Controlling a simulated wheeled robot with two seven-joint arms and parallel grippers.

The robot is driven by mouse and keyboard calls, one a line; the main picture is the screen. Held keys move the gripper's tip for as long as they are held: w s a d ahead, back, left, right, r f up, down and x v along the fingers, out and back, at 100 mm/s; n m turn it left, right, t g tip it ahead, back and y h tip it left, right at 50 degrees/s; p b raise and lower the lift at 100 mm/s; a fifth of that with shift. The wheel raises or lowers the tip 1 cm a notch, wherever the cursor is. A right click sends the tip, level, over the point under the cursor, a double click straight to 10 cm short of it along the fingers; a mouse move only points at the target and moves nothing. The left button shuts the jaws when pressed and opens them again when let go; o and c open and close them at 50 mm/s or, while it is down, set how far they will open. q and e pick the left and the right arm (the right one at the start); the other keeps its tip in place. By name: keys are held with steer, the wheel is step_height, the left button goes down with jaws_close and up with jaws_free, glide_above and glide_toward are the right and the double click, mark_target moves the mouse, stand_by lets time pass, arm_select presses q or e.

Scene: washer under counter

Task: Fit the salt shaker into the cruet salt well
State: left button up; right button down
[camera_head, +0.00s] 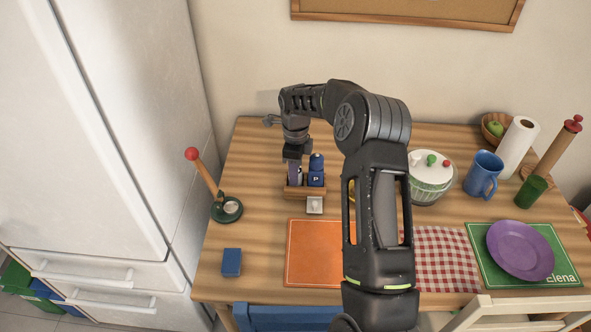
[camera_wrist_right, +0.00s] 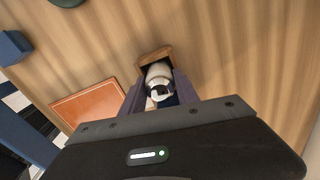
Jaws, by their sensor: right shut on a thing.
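The wooden cruet (camera_head: 305,194) stands on the table left of centre. The blue pepper shaker marked P (camera_head: 316,178) stands upright in its right side. My right gripper (camera_head: 295,172) points down over the cruet's left side, shut on the white salt shaker (camera_wrist_right: 158,76). In the head view the fingers hide most of the shaker. In the right wrist view it sits between the two fingers, close to the cruet's wooden end (camera_wrist_right: 154,55). I cannot tell how deep it is in the salt well. My left gripper is not in view.
A small white square piece (camera_head: 314,205) is at the cruet's front. An orange placemat (camera_head: 313,255) lies in front.

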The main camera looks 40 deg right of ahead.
steer(key=shift+f, duration=0.2)
steer(key=c, duration=1.4)
jaws_free()
steer(key=shift+f, duration=0.1)
steer(key=o, duration=0.5)
steer(key=shift+r, duration=0.45)
step_height(320, 180, up, 12)
steer(key=b, duration=0.1)
steer(key=shift+f+b, duration=0.2)
steer(key=shift+b, duration=0.1)
